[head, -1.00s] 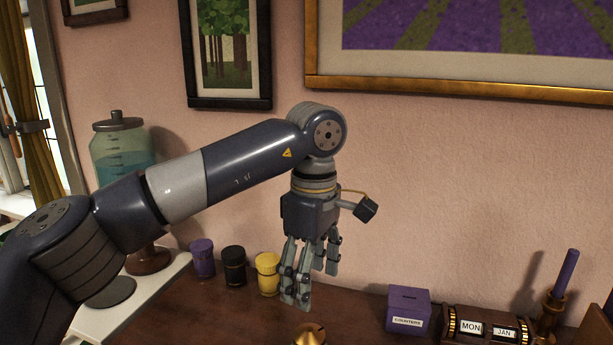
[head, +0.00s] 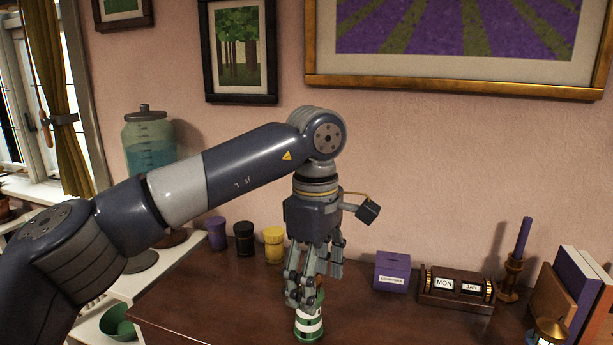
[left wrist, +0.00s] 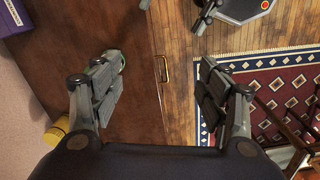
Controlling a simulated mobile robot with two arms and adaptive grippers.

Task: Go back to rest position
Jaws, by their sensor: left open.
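My left gripper (head: 315,290) hangs fingers-down over the front part of the dark wooden cabinet top (head: 235,300). In the left wrist view its two finger sets (left wrist: 165,95) are wide apart with nothing between them. A sliver of green shows beside the left finger in the wrist view. I cannot tell whether they touch.
Purple, black and yellow jars (head: 273,245) stand along the wall. To the right are a purple box (head: 392,272), a calendar block (head: 457,287), a candlestick (head: 512,275) and books (head: 585,285). A glass dispenser (head: 148,145) stands left. A patterned rug (left wrist: 280,90) lies on the floor.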

